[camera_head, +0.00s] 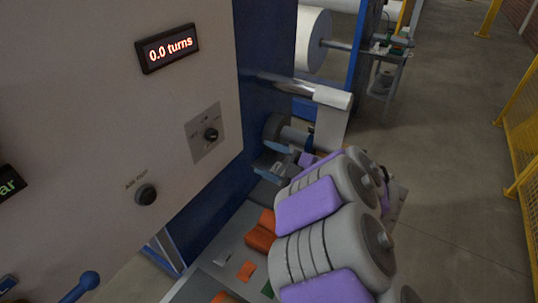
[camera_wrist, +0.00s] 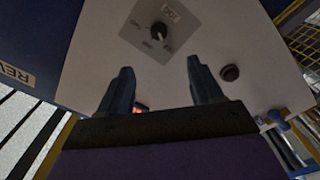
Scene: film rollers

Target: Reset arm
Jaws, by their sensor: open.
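My gripper (camera_head: 262,160) is in front of the blue side of the machine in the head view, to the right of the pale control panel (camera_head: 100,110). In the wrist view its two dark fingers (camera_wrist: 160,68) are spread apart, with nothing between them. Beyond the fingertips is the panel with a dark rotary knob (camera_wrist: 158,32) on a grey plate. The same knob (camera_head: 211,135) is left of the gripper in the head view. The fingers appear clear of it. My grey and purple arm fills the lower right of the head view and partly hides the gripper.
The panel has a display (camera_head: 167,48) reading "0.0 turns", a black button (camera_head: 146,195) and a blue-balled lever (camera_head: 88,279). A shiny roller (camera_head: 300,88) and a large white roll (camera_head: 313,40) stick out behind the gripper. Open floor (camera_head: 450,110) lies right, bounded by yellow fencing (camera_head: 525,130).

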